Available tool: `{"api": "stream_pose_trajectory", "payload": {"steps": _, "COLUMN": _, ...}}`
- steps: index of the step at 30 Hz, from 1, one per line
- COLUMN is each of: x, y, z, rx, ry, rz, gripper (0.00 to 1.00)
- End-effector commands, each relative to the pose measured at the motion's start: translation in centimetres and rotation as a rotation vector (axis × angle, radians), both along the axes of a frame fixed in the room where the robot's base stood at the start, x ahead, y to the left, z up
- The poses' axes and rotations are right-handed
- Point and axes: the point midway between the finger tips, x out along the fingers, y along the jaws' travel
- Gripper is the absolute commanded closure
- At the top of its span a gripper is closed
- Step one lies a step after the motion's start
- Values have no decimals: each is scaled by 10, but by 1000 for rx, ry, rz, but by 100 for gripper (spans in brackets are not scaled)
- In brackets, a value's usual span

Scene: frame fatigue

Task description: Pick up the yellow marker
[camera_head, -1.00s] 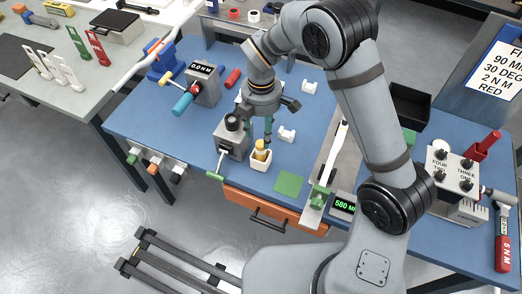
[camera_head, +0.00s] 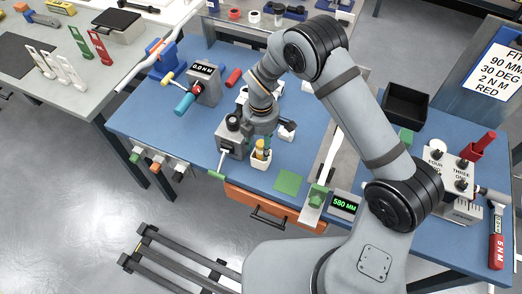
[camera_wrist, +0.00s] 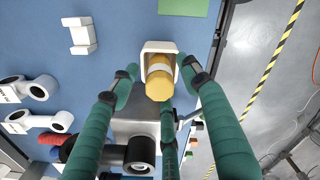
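The yellow marker (camera_head: 260,152) stands in a small white cup (camera_head: 261,164) near the front edge of the blue table. In the wrist view the marker (camera_wrist: 160,80) is a yellow-orange cylinder with a pale band, in the white cup (camera_wrist: 159,46). My gripper (camera_head: 263,143) is just above the cup, its fingers pointing down. In the wrist view my gripper's green fingers (camera_wrist: 163,88) are spread, with visible gaps between them and the marker. Part of the marker is hidden inside the cup.
A grey device (camera_head: 232,135) with a black knob stands close left of the cup. A green square (camera_head: 289,182) lies to the right. A white bracket (camera_wrist: 82,36) and other white fittings lie behind. An orange drawer (camera_head: 270,208) is under the table's front edge.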

Motion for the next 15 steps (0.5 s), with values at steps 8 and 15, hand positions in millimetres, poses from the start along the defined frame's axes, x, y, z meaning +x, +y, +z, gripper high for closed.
{"api": "stream_pose_trajectory", "payload": {"steps": 8, "x": 0, "y": 0, "z": 0, "rx": 0, "ry": 0, "rz": 1, "gripper": 71}}
{"api": "stream_pose_trajectory", "payload": {"steps": 15, "x": 0, "y": 0, "z": 0, "rx": 0, "ry": 0, "rz": 1, "gripper": 85}}
